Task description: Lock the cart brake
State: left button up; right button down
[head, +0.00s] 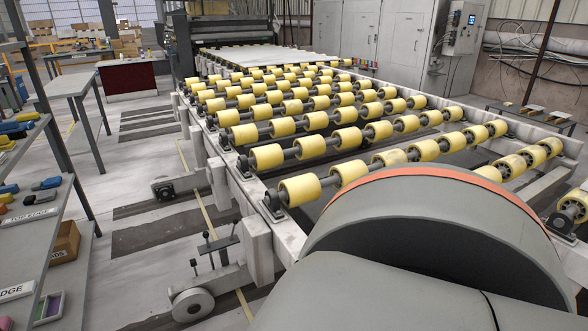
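A low white frame piece (218,276) with a pale wheel (193,305) stands on the floor at the lower left of the roller conveyor. Two thin dark levers with round knobs, one at the upper right (206,237) and one at the lower left (194,264), rise near it, beside a dark flat plate (220,243). I cannot tell for sure whether these belong to a cart or which is its brake, nor whether it is locked. Neither of my grippers is in view. A large grey rounded arm part of mine with an orange band fills the lower right.
The conveyor with rows of yellow rollers (283,126) fills the middle. Shelves with small coloured parts (45,184) stand at the left edge. A grey table (68,84) is behind them. Floor (120,268) between shelves and conveyor is mostly clear. Grey cabinets (400,40) stand behind.

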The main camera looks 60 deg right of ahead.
aim_at(235, 220)
jog(key=z, duration=1.5)
jog(key=i+j+z, duration=0.45)
jog(key=i+j, duration=0.3)
